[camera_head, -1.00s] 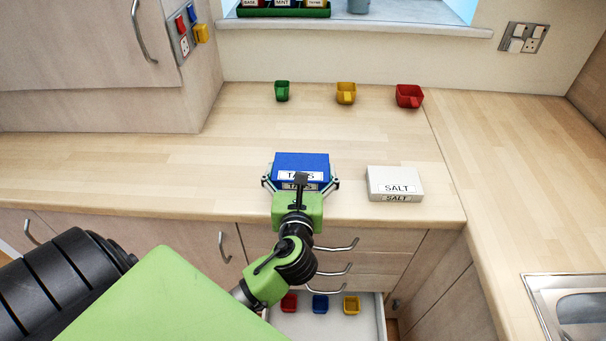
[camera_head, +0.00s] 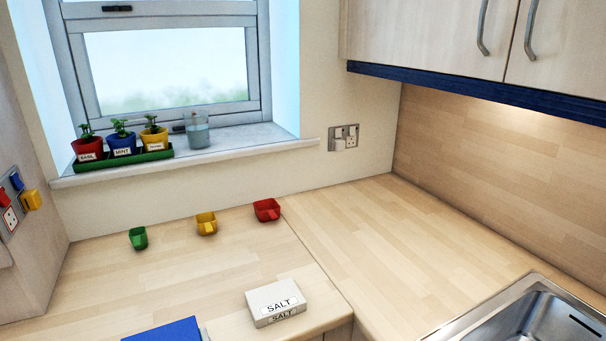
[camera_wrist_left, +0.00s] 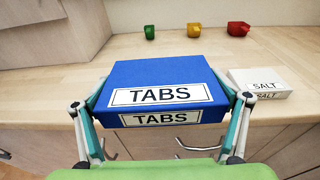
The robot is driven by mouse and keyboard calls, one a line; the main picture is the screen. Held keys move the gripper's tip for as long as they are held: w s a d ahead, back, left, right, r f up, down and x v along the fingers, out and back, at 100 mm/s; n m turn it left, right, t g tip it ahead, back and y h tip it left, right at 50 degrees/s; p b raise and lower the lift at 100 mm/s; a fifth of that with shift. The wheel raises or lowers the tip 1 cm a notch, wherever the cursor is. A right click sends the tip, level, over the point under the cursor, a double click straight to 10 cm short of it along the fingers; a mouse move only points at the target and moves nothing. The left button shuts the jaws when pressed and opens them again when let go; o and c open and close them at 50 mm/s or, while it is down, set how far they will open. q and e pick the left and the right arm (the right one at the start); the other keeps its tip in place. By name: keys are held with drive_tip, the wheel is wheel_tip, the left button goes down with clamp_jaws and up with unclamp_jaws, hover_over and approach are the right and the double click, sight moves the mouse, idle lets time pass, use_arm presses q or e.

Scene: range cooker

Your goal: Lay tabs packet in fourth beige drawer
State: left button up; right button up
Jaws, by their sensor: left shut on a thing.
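The tabs packet (camera_wrist_left: 158,84) is a blue box with white TABS labels. In the left wrist view it sits between the two fingers of my left gripper (camera_wrist_left: 162,120), which is shut on its sides. Drawer handles (camera_wrist_left: 198,146) show below the counter edge in the left wrist view, partly hidden by the packet. The open drawer is not visible now. My right gripper is in neither view.
A white salt packet (camera_head: 279,302) lies on the counter right of the tabs packet. Green (camera_head: 138,238), yellow (camera_head: 206,223) and red (camera_head: 267,210) scoops stand farther back. A sink (camera_head: 545,310) is at the lower right. Potted herbs (camera_head: 122,142) stand on the windowsill.

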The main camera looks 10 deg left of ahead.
use_arm(q)
drive_tip(key=d, duration=0.1)
drive_tip(key=d+n+g+y, duration=0.1)
drive_tip(key=w+d+f+n+y, duration=0.1)
drive_tip(key=shift+w+d+f+g, duration=0.1)
drive_tip(key=shift+d+g, duration=0.25)
drive_tip(key=shift+g, duration=0.05)
drive_tip(key=shift+d+r+m+t+h, duration=0.3)
drive_tip(key=shift+d+m+t+h, duration=0.2)
drive_tip(key=shift+d, duration=0.3)
drive_tip(key=shift+d+r+m+t+h, duration=0.35)
drive_tip(key=shift+d+m+h, duration=0.2)
drive_tip(key=shift+d, duration=0.3)
drive_tip(key=shift+d+r+m+t+h, duration=0.25)
drive_tip(key=shift+d+m+t+h, duration=0.25)
drive_tip(key=shift+d, duration=0.3)
